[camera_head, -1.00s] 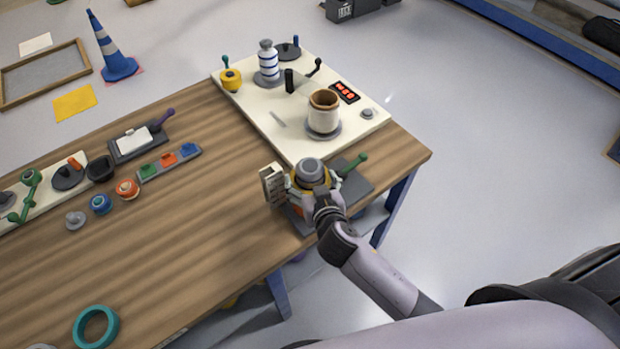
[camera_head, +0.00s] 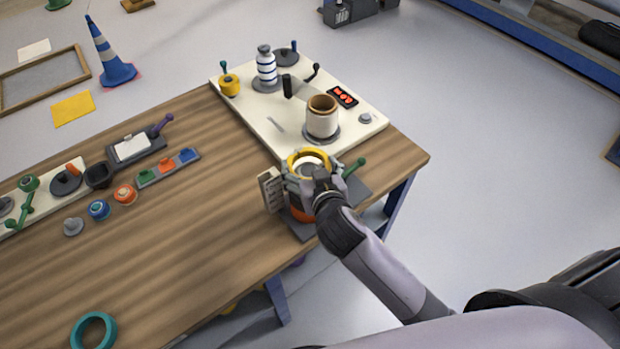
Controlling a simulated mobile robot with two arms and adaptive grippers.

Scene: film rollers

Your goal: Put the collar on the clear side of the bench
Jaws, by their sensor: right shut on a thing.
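A yellow ring, which looks like the collar (camera_head: 296,158), is at the right end of the wooden bench (camera_head: 190,235). My right gripper (camera_head: 312,176) is shut on it, reaching in from the lower right. The gripper hides the ring's near side and much of what is below. An orange part (camera_head: 300,213) shows under the gripper, over a dark base plate (camera_head: 308,231). I cannot tell how far the ring is above it. My left gripper is not in view.
A cream board (camera_head: 262,119) behind the gripper carries a brown-rimmed cup (camera_head: 322,122) and a striped bottle (camera_head: 266,67). A pale slotted block (camera_head: 270,190) stands beside the gripper. A teal ring (camera_head: 78,332) lies at the lower left. The middle of the bench is bare.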

